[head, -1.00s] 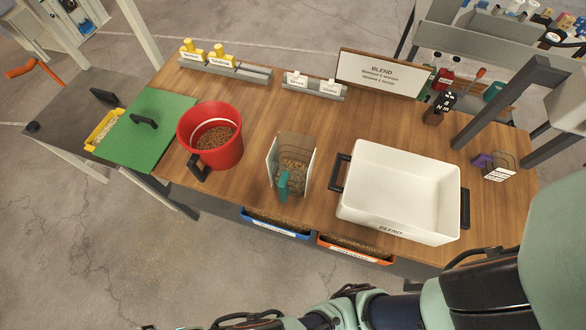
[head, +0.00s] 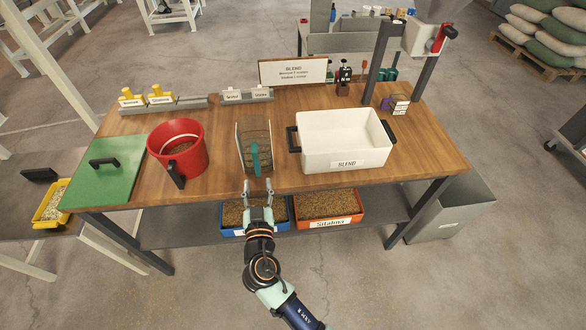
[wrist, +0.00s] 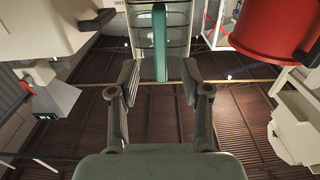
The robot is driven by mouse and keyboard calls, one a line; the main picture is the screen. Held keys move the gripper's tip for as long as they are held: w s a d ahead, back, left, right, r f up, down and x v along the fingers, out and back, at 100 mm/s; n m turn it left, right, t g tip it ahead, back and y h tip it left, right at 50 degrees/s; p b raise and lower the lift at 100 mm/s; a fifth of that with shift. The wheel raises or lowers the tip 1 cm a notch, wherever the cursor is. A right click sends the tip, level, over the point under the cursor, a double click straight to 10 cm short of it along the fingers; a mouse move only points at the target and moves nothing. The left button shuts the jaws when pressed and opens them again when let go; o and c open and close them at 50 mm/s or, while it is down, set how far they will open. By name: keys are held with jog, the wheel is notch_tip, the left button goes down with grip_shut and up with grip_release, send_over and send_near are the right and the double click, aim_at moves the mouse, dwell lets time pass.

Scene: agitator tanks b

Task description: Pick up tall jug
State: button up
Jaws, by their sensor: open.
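The tall jug (head: 241,150) is a clear, upright, ribbed container with a teal handle. It stands on the wooden table near the front edge, between the red bucket and the white tub, with its handle facing my arm. My gripper (head: 258,184) is open and empty, just in front of the jug at the table's front edge, fingers pointing at the handle. In the wrist view, the jug (wrist: 180,20) and its teal handle stand ahead, between and beyond the open fingers (wrist: 158,75). The handle looks apart from the fingers.
The red bucket (head: 190,161) stands left of the jug, with a black handle at its front. The white BLEND tub (head: 346,162) stands close on the right. A smaller jug (head: 400,104) with a purple handle is at the back right. Bins (head: 330,224) of grain sit on the shelf below.

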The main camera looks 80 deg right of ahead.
aim_at(257, 167)
jog(key=x, duration=0.4)
jog(key=shift+r, duration=0.15)
jog(key=x, duration=0.5)
jog(key=shift+a, duration=0.15)
jog(key=shift+c, duration=0.2)
grip_shut()
